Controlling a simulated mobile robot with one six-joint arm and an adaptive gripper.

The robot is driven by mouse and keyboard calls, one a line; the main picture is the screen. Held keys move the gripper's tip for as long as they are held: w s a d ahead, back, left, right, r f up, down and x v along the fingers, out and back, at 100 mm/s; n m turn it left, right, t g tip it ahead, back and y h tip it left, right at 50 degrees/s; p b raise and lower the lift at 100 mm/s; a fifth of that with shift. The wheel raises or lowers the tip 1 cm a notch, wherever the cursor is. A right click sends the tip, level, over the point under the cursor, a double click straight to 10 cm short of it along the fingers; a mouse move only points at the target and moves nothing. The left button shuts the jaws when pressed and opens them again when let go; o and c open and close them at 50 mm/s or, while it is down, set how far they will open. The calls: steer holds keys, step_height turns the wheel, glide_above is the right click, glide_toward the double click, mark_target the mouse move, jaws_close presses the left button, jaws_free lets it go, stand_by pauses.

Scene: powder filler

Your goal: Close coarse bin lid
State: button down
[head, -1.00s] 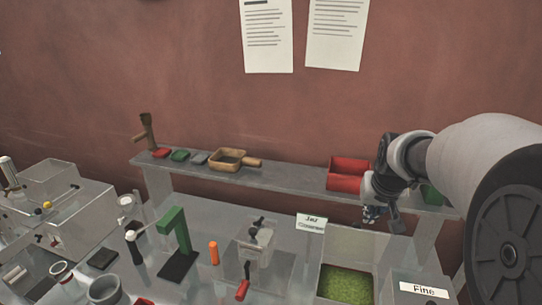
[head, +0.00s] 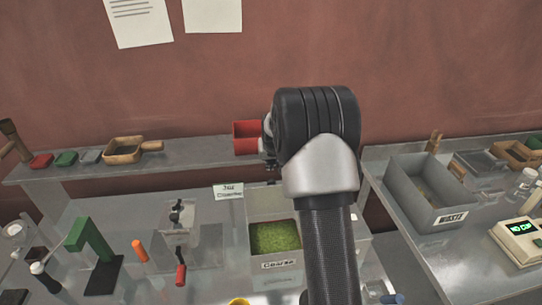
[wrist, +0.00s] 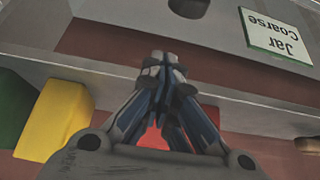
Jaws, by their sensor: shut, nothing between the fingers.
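The coarse bin (head: 281,265) stands on the bench in the head view, with its "Coarse" label on the front. Its top is open at the front and green granules (head: 275,237) show inside. A pale grey panel (head: 272,203) lies behind the opening; I cannot tell whether it is the lid. My gripper (wrist: 163,62) is shut and empty in the wrist view, with its fingertips together. In the head view my arm hides most of it; it is up by the shelf, behind and above the bin, near a red box (head: 246,137).
A "Jar Coarse" sign (head: 228,191) stands left of the bin; it also shows in the wrist view (wrist: 275,35). A red-handled device (head: 180,225) and green stand (head: 92,240) are further left. A grey waste bin (head: 425,195) is right. A yellow block (wrist: 55,118) is beside my gripper.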

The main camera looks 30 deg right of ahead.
mark_target(271, 195)
steer(key=s, duration=0.1)
steer(key=s+a, duration=0.1)
steer(key=s, duration=0.1)
steer(key=shift+s+a+f, duration=0.25)
steer(key=shift+s+a, duration=0.05)
steer(key=shift+a, duration=0.1)
steer(key=shift+s, duration=0.1)
